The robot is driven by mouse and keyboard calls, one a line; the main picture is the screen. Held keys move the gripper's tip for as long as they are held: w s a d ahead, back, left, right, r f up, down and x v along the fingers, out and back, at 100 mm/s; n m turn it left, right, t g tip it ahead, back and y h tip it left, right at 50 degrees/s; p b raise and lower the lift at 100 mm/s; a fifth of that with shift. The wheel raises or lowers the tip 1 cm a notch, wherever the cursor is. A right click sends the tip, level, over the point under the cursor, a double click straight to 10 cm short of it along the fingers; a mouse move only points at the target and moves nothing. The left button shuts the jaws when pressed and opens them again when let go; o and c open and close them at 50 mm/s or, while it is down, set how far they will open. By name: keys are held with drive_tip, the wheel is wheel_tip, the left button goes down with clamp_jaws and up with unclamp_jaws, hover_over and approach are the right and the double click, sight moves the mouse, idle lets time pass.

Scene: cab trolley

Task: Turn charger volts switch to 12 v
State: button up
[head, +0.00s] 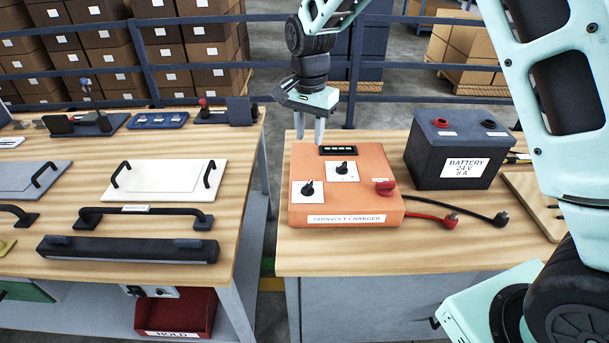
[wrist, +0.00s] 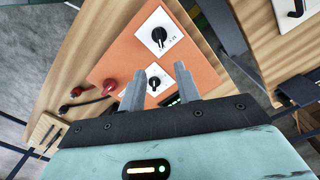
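The orange charger (head: 345,207), labelled "TARNVOLT CHARGER", sits on the right bench. It carries two black rotary switches on white plates: a front-left one (head: 308,188) and a middle one (head: 342,168). Their markings are too small to read, so I cannot tell which is volts. My gripper (head: 309,138) is open and empty, pointing down above the charger's back-left part, touching neither switch. In the wrist view, one switch (wrist: 155,82) shows beyond the gap between my fingers (wrist: 160,72); the other switch (wrist: 159,36) lies farther up the picture.
A red knob (head: 384,187) sits on the charger's right side. A dark battery (head: 458,150) marked "24 V 8 A" stands to the right, with red and black leads in front. The left bench (head: 240,160) holds panels and handles. A rail runs behind.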

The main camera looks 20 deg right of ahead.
sight(309, 183)
wheel_tip(309, 183, down, 14)
drive_tip(key=p, duration=0.3)
drive_tip(key=shift+f+p, duration=0.25)
drive_tip(key=shift+p, duration=0.05)
drive_tip(key=shift+c, duration=0.3)
clamp_jaws()
